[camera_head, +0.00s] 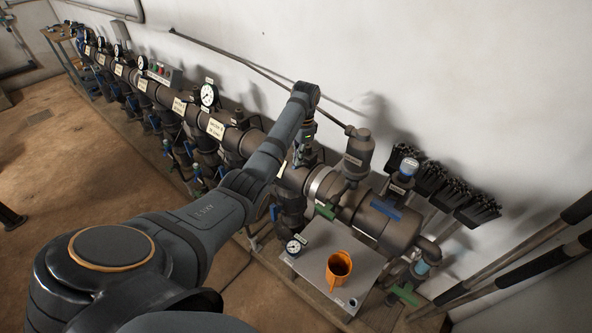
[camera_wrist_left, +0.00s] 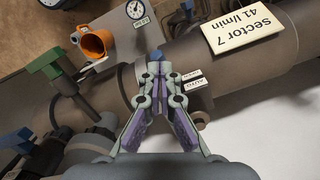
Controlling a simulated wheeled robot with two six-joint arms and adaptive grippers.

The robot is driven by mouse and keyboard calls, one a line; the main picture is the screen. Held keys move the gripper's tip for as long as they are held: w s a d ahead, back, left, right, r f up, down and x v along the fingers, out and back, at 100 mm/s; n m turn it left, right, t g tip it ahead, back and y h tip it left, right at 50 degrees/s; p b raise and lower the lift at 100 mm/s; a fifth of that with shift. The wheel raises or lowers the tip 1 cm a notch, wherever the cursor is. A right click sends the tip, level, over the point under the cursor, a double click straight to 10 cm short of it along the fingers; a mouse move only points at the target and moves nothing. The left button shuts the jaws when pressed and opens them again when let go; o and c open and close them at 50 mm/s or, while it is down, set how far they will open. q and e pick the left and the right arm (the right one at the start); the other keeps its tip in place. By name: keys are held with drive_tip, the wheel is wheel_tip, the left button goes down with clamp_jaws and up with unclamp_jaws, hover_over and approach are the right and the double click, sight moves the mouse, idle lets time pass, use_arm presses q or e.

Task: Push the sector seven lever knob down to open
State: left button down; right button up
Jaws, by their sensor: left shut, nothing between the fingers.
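The sector 7 sign (camera_wrist_left: 232,35) sits on the dark pipe at the upper right of the left wrist view. My left gripper (camera_wrist_left: 158,68) is shut and empty, its fingertips pointing over the pipe. A small blue part, probably the lever knob (camera_wrist_left: 156,53), shows right at the fingertips; I cannot tell whether they touch it. Two small white labels (camera_wrist_left: 194,80) lie just right of the fingers. In the head view my left gripper (camera_head: 304,142) hangs down at the pipe, and my arm hides part of the manifold there. My right gripper is not in view.
An orange mug (camera_head: 338,269) stands on a grey plate (camera_head: 318,240) beside the manifold. A green handle (camera_wrist_left: 44,64) stands left of the gripper. A pressure gauge (camera_head: 208,95) rises from the pipe. Brushes (camera_head: 430,178) line the white wall.

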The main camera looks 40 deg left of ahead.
sight(298, 167)
use_arm(q)
drive_tip(key=shift+f+b, duration=0.3)
drive_tip(key=shift+f, duration=1.9)
drive_tip(key=w, duration=0.1)
drive_tip(key=w+d+b, duration=0.1)
drive_tip(key=r, duration=0.1)
drive_tip(key=shift+w+d, duration=0.25)
drive_tip(key=shift+w, duration=0.15)
drive_tip(key=shift+a+r, duration=0.1)
drive_tip(key=shift+r, duration=0.05)
wheel_tip(298, 167, up, 7)
drive_tip(key=shift+w+d, duration=0.25)
drive_tip(key=shift+w, duration=0.1)
